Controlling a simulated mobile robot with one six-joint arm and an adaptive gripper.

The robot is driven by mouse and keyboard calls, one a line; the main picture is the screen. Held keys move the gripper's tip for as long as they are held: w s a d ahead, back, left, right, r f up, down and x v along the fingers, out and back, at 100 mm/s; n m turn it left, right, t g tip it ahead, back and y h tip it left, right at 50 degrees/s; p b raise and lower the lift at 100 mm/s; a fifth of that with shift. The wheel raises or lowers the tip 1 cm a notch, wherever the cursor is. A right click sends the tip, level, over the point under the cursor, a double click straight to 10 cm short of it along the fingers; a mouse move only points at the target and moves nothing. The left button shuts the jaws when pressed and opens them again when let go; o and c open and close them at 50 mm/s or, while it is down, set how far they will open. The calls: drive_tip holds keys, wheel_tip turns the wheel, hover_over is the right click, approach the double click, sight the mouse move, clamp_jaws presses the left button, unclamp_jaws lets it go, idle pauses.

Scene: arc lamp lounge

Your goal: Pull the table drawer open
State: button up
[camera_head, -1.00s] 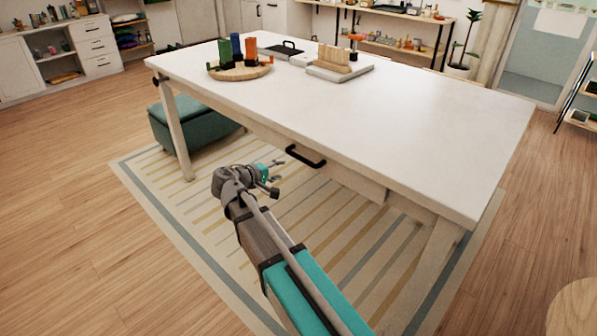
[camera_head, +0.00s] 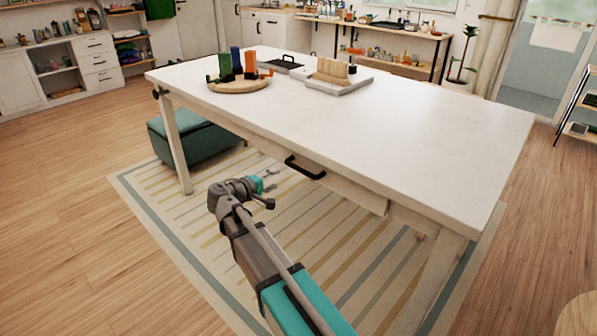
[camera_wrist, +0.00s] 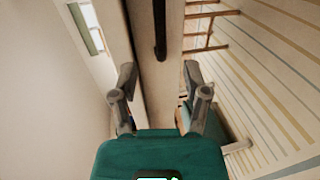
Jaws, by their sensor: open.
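The white table (camera_head: 430,115) stands in front of me. Its drawer front (camera_head: 345,190) lies under the near long edge and looks about flush with the table frame. A black bar handle (camera_head: 305,168) is on the drawer front; it also shows as a dark bar in the wrist view (camera_wrist: 160,30). My gripper (camera_head: 270,188) is in front of the drawer, to the left of the handle and a little lower, apart from it. In the wrist view my gripper (camera_wrist: 160,78) has its fingers spread with nothing between them, and the handle lies beyond the fingertips.
A round wooden board (camera_head: 240,86) with coloured blocks, a grey board (camera_head: 338,82) with a wooden holder, and a dark tray (camera_head: 278,64) stand on the tabletop. A green ottoman (camera_head: 195,137) is by the left table leg.

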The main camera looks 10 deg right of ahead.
sight(300, 168)
drive_tip(key=b+x, duration=0.2)
drive_tip(key=x, duration=1)
drive_tip(key=shift+w+d, duration=0.15)
drive_tip(key=shift+d, duration=0.05)
clamp_jaws()
drive_tip(key=shift+a, duration=0.2)
drive_tip(key=shift+d, duration=0.2)
